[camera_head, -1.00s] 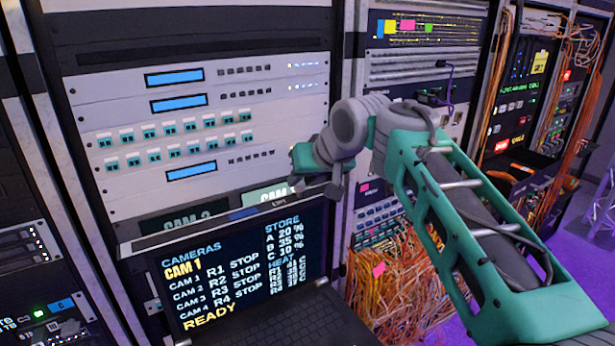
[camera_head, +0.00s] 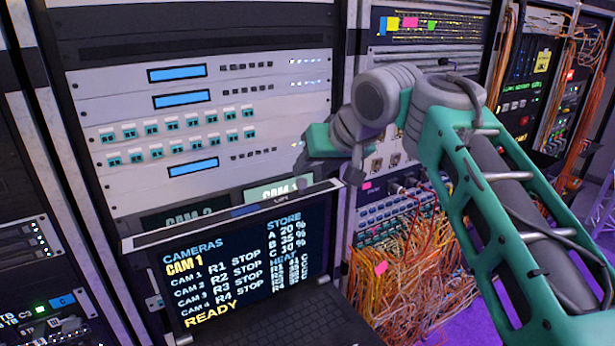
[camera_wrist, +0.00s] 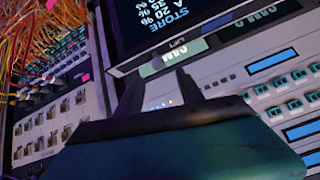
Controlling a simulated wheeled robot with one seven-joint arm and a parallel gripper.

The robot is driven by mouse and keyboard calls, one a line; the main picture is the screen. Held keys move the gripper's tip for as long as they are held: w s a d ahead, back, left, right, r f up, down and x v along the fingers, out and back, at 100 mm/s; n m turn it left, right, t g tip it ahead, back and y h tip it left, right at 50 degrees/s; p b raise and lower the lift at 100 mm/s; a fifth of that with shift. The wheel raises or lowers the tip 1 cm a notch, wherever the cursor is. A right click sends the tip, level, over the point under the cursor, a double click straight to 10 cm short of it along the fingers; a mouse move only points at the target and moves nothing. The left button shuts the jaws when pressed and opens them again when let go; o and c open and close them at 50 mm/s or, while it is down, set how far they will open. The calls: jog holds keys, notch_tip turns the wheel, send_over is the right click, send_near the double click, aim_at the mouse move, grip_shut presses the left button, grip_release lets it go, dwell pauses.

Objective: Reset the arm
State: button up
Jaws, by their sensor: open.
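My gripper (camera_head: 328,174) hangs in front of the rack, right of the rows of teal-marked switches and above the right corner of the console screen (camera_head: 245,262). In the wrist view my gripper (camera_wrist: 160,86) shows two dark fingers spread apart with nothing between them. It is open and empty. The fingers appear clear of the rack and screen, though the exact gap cannot be told. My green and grey arm reaches in from the lower right with a bent joint.
The grey rack panel (camera_head: 240,105) with blue displays stands behind. A CAM 1 label (camera_head: 278,190) sits above the screen. Orange cables (camera_head: 415,275) hang in a tangle below a patch panel (camera_head: 395,217), partly behind my arm. More cables hang at the far right (camera_head: 580,100).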

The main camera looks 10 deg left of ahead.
jog(key=shift+v, duration=0.95)
